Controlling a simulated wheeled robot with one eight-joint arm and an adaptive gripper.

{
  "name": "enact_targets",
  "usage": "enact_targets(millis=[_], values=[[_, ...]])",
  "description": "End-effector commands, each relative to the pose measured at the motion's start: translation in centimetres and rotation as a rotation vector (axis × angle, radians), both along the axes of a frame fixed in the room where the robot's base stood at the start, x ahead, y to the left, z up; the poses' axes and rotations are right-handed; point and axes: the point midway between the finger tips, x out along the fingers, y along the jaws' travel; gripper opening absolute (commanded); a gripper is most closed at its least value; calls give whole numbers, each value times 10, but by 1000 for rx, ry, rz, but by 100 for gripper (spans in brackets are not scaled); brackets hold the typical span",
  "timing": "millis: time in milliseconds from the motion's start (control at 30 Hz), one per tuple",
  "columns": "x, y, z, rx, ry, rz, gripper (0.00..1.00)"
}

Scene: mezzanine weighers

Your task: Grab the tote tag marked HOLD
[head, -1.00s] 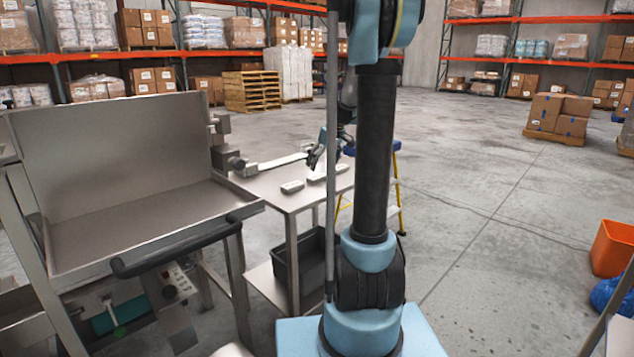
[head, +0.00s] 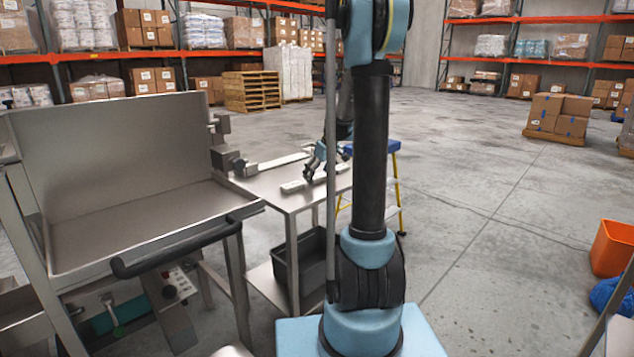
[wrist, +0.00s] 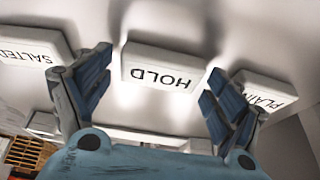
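The HOLD tag (wrist: 160,72) is a white block with black upside-down lettering in the middle of the wrist view. The SALTED tag (wrist: 35,45) lies to its left and the PLAIN tag (wrist: 265,90) to its right, both partly cut off or covered by my fingers. My gripper (wrist: 160,87) is open, its blue fingers on either side of the HOLD tag with visible gaps. In the head view, my gripper (head: 317,166) is low over the small steel table (head: 262,186). A pale tag (head: 293,187) lies left of it; lettering is unreadable there, and my arm hides part of the row.
A large steel tray weigher (head: 120,230) with a black handle stands left of the table. A dark bin (head: 313,257) sits on the lower shelf. A yellow-legged step stool (head: 393,190) stands behind my arm. Open concrete floor lies right.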

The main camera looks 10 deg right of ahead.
Motion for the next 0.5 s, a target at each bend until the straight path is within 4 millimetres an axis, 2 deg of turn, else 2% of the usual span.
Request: enact_targets(millis=[33, 100, 500], values=[[0, 0, 0, 0, 0, 0, 62], [0, 0, 0, 0, 0, 0, 51], [0, 0, 3, 0, 0, 0, 50]])
